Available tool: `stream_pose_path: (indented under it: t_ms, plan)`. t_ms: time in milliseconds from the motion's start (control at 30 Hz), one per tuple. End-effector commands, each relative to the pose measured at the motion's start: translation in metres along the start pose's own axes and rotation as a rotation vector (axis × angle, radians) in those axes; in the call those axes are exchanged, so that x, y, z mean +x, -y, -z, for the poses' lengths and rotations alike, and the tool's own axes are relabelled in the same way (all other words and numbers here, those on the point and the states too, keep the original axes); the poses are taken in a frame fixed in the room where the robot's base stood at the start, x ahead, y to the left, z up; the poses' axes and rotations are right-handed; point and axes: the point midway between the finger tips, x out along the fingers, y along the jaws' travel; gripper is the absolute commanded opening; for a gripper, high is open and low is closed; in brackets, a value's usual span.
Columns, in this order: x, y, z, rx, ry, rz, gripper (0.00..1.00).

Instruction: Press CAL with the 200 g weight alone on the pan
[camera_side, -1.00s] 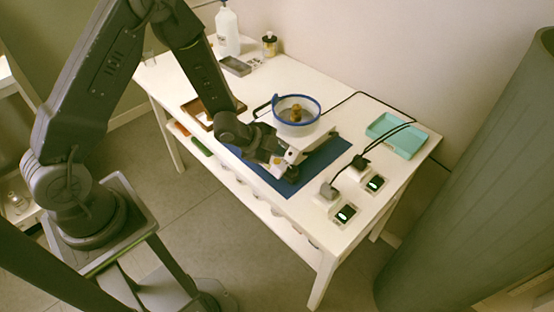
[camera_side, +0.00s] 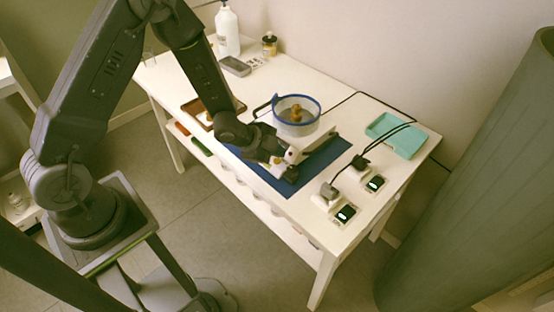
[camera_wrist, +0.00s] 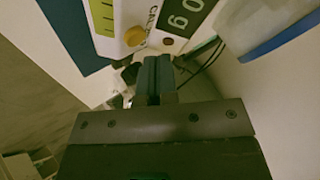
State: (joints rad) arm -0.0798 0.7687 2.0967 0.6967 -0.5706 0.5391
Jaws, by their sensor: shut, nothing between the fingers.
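The white scale (camera_side: 318,141) stands on a blue mat (camera_side: 326,158). A brass-coloured weight (camera_side: 296,112) stands inside a blue-rimmed round bowl or ring (camera_side: 311,121) at the pan; whether it rests directly on the pan is unclear. The side view shows my gripper (camera_side: 288,173) at the scale's front edge.
A teal tray (camera_side: 408,144) and two small units with lit green displays (camera_side: 375,183) (camera_side: 345,214) are on the right, with black cables. A wooden tray (camera_side: 190,108) lies left, partly behind my arm. A grey box (camera_side: 235,66), white bottle (camera_side: 228,30) and amber jar (camera_side: 270,45) stand at the back.

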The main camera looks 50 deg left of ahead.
Motion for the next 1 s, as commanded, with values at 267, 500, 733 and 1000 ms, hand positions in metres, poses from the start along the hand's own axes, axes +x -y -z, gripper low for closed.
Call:
stream_pose_path:
  t_ms: [267,500,733,1000]
  plan:
    - [0.0,0.0,0.0,0.0,0.0,0.0,0.0]
    - [0.0026,-0.0021,-0.0021,-0.001,0.001,-0.001,0.0]
    - [0.0061,-0.0043,-0.0046,0.0,0.0,0.0,0.0]
    - [0.0061,-0.0043,-0.0045,0.0,0.0,0.0,0.0]
